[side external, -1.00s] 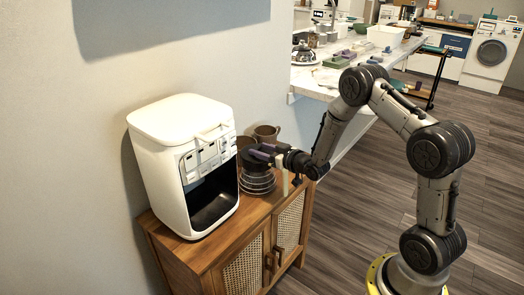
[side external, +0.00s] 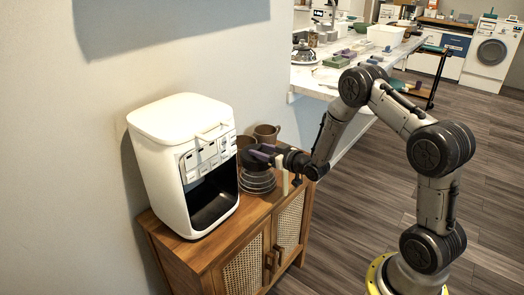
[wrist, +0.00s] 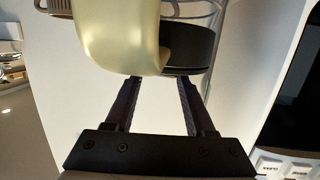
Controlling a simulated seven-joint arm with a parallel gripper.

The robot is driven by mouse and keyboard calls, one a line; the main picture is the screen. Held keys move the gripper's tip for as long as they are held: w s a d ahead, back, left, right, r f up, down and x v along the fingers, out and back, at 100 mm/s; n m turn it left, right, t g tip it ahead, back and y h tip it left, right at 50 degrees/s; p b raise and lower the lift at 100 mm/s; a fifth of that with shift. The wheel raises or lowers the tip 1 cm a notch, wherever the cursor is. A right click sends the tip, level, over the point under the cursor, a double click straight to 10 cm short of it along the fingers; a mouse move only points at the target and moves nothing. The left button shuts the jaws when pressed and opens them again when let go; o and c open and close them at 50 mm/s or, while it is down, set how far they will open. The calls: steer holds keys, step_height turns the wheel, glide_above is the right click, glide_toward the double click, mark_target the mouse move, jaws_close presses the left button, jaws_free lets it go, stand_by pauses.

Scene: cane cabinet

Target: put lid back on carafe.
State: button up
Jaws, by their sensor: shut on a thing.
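The carafe (side external: 257,183) is clear ringed glass and stands on the cabinet top, right of the white coffee machine. A pale cream upright piece (side external: 285,184), apparently its handle, shows at its right and looms large in the wrist view (wrist: 118,35). My gripper (side external: 264,154) is at the carafe's top, its fingers reaching in from the right. In the wrist view my fingers (wrist: 161,80) close toward the black round lid (wrist: 192,48); their tips are partly hidden. The gripper is shut on the lid, which is over the carafe's mouth. I cannot tell whether it is seated.
The white coffee machine (side external: 183,163) with a dark open bay stands close on the left. Brown cups (side external: 266,133) stand behind the carafe. The wooden cabinet (side external: 225,262) has cane doors and a narrow bare front strip. A marble counter (side external: 318,82) lies beyond.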

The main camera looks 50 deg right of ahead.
steer(key=o, duration=1.6)
steer(key=shift+c, duration=0.2)
steer(key=shift+r, duration=0.1)
steer(key=shift+r, duration=3.45)
jaws_close()
steer(key=shift+f, duration=0.15)
